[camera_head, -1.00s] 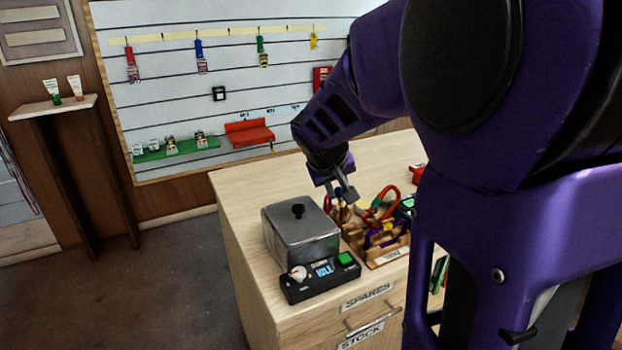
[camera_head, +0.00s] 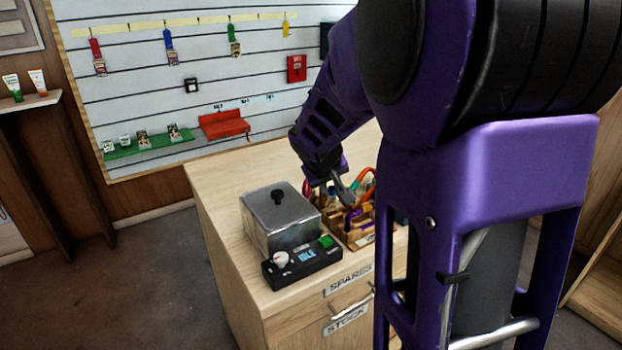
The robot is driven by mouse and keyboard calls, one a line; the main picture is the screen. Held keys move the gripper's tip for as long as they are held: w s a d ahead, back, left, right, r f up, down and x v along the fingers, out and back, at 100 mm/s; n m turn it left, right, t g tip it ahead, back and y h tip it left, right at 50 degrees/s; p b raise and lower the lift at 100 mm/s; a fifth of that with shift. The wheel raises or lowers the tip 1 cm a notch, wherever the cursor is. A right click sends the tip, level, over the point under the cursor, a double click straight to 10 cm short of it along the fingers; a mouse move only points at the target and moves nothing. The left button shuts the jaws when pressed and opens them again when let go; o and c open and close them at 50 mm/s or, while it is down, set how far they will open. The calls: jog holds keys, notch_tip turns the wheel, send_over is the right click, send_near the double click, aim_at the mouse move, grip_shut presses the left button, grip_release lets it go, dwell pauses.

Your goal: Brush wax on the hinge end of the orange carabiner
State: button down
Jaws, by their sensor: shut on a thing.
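The orange carabiner (camera_head: 371,174) shows as an orange loop standing at the wooden rack (camera_head: 357,240) on the counter. It is partly hidden by my arm, and its hinge end cannot be made out. My gripper (camera_head: 344,195) is over the rack, just left of the orange carabiner, pointing down. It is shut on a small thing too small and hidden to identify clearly. Whether that thing touches the carabiner cannot be told. A purple piece (camera_head: 352,217) sits in the rack below the gripper.
A grey lidded metal box (camera_head: 283,222) with a black control panel (camera_head: 301,263) stands left of the rack, close to my gripper. The counter (camera_head: 228,178) is bare behind the box.

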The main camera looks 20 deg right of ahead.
jog(key=shift+d+f+b, duration=0.6)
jog(key=shift+d+f, duration=0.15)
jog(key=shift+f, duration=0.05)
dwell(0.9)
jog(key=d+r+p, duration=0.1)
jog(key=w+d+r+p, duration=0.1)
jog(key=d+p, duration=0.1)
jog(key=shift+r, duration=0.25)
jog(key=shift+a, duration=0.1)
jog(key=a+f+b, duration=0.1)
jog(key=b, duration=0.1)
jog(key=s+a+f+b, duration=0.1)
jog(key=a+b, duration=0.1)
jog(key=shift+f+b, duration=0.25)
jog(key=shift+b, duration=0.15)
